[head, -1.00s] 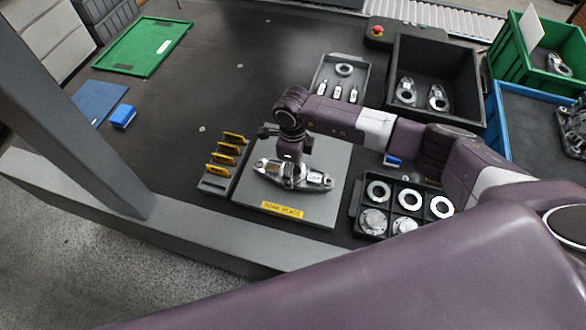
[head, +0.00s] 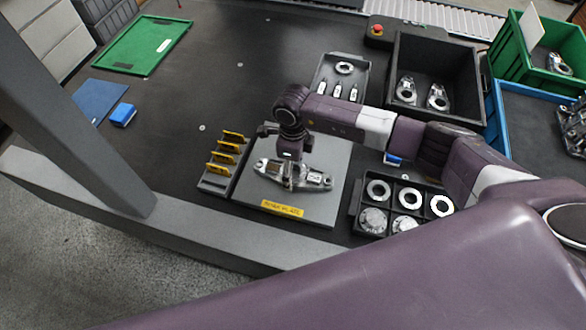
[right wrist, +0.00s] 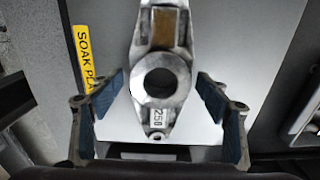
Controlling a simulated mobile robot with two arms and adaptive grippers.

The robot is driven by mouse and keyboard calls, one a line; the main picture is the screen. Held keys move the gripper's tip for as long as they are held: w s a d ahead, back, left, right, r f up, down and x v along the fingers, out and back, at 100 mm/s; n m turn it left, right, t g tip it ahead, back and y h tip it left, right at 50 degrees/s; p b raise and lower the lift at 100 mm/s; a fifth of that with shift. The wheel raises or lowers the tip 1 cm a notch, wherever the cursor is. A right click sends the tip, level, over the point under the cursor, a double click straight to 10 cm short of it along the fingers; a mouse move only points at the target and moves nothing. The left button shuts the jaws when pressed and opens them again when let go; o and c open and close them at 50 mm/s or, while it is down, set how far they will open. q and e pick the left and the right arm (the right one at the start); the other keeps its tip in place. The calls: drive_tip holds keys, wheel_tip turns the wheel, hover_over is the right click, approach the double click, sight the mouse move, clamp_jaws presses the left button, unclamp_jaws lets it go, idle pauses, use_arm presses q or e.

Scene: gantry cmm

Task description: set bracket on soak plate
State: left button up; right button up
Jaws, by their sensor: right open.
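The bracket (head: 312,178), a silver metal casting with a round bore and a "250" tag, lies flat on the grey soak plate (head: 328,208) with its yellow label. In the right wrist view the bracket (right wrist: 176,112) rests over the bare plate (right wrist: 232,45), beside the "SOAK PLATE" label. My right gripper (head: 289,180) is right above the bracket in the head view. In the right wrist view its fingers (right wrist: 158,95) are spread to either side of the bracket, with gaps showing on both sides. My left gripper is out of view.
A rack of yellow-tagged pieces (head: 213,184) stands left of the plate. A tray of rings and discs (head: 364,228) stands right of it. Behind are a grey tray (head: 324,75) and a black bin (head: 459,62) with brackets.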

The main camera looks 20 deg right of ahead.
wheel_tip(320, 180, up, 12)
drive_tip(key=b, duration=0.2)
drive_tip(key=shift+f, duration=0.2)
drive_tip(key=shift+f, duration=0.1)
idle(0.3)
